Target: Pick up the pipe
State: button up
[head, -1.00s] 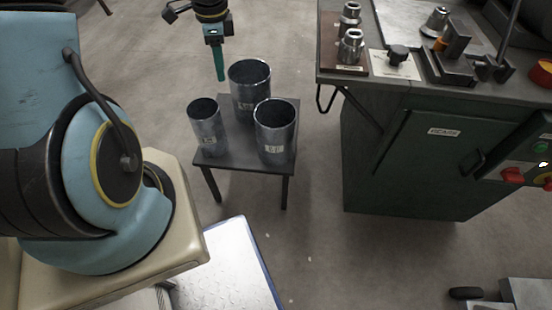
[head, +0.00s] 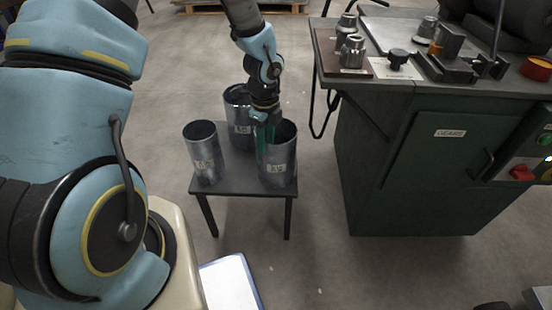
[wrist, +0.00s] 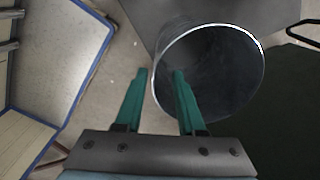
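Three grey metal pipes stand upright on a small dark table (head: 240,188). My gripper (head: 268,132) points down at the front right pipe's rim. In the wrist view, the green fingers of my gripper (wrist: 152,82) are apart. The right finger overlaps the opening of this pipe (wrist: 225,65) and the left finger is outside, with the rim between them. Whether either finger touches the wall is not clear.
A dark green cabinet (head: 430,170) stands to the right, with metal fittings (head: 350,50) and tooling on its top. A white board with a blue edge (head: 230,283) is at the lower front. Bare floor surrounds the small table.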

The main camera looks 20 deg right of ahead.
jog(key=f, duration=0.4)
jog(key=shift+a+b, duration=0.2)
jog(key=shift+b, duration=0.1)
jog(key=shift+c, duration=0.3)
grip_shut()
dwell(0.8)
